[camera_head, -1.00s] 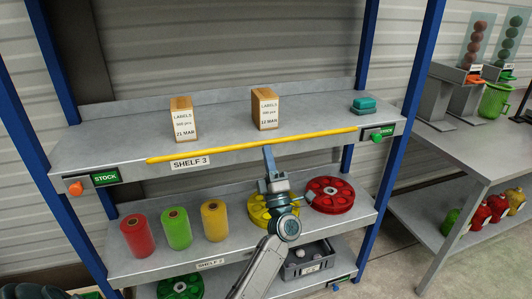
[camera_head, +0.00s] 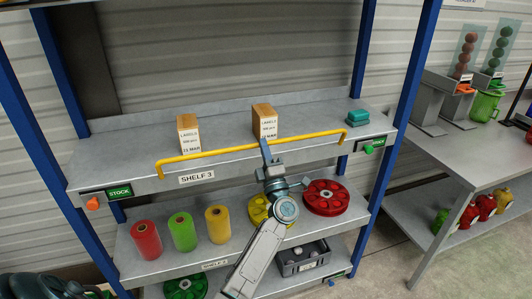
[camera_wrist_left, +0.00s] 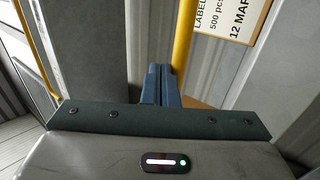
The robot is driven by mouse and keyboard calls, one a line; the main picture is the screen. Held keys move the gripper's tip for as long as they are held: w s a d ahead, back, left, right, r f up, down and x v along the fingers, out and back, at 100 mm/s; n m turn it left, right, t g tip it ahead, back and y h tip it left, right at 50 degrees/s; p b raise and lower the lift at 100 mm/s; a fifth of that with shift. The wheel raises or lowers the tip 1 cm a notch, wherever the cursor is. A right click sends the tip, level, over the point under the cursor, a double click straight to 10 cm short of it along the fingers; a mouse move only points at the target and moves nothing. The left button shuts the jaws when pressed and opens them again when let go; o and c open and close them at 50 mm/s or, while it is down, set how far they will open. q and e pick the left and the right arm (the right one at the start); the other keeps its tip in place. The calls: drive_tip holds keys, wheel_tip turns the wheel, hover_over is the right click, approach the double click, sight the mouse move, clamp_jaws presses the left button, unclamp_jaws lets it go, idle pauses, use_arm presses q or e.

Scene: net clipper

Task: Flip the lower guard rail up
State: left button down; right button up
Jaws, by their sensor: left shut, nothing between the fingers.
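The yellow guard rail (camera_head: 212,153) runs along the front of the upper shelf, marked SHELF 3. Its bent ends show, and the bar stands a little above the shelf's front edge. My left gripper (camera_head: 265,148) is shut and empty, with its fingertips pointing up at the rail's middle. In the left wrist view the shut fingers (camera_wrist_left: 160,85) are close beside the rail (camera_wrist_left: 183,38); I cannot tell whether they touch it. My right gripper is not in view.
Two label boxes (camera_head: 188,134) (camera_head: 264,121) and a teal item (camera_head: 358,118) stand on the upper shelf (camera_head: 130,153). Rolls (camera_head: 181,232) and a red reel (camera_head: 325,197) sit on the shelf below. Blue posts (camera_head: 390,140) flank the rack.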

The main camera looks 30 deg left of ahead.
use_arm(q)
drive_tip(key=shift+x, duration=0.85)
drive_tip(key=shift+f, duration=0.1)
idle(0.9)
